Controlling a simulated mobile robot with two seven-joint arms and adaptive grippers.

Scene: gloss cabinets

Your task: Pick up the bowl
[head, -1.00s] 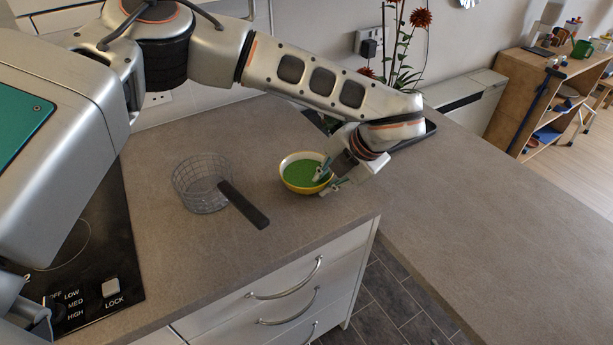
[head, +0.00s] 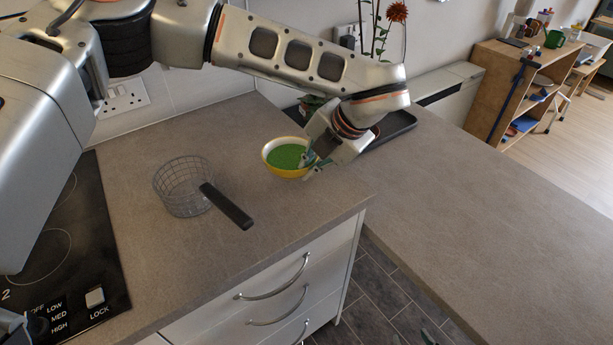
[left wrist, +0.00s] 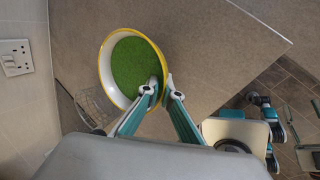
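The bowl (head: 268,163) is yellow outside and pale inside, with a green inside bottom. It is at the counter's back, and looks slightly raised, though I cannot be sure of a gap beneath it. My left gripper (head: 310,168) is at its right side. In the left wrist view the bowl (left wrist: 106,72) is large and near, and my left gripper (left wrist: 163,92) has one finger inside the rim and one outside, closed about the wall. Only a small teal tip at the bottom edge of the head view may be my right gripper (head: 430,338); its fingers cannot be made out.
A wire basket (head: 183,190) with a black handle (head: 227,206) stands left of the bowl. A black hob (head: 75,240) is further left. A dark tray (head: 392,128) and a flowering plant (head: 397,12) are behind the gripper. The counter (head: 480,210) on the right is clear.

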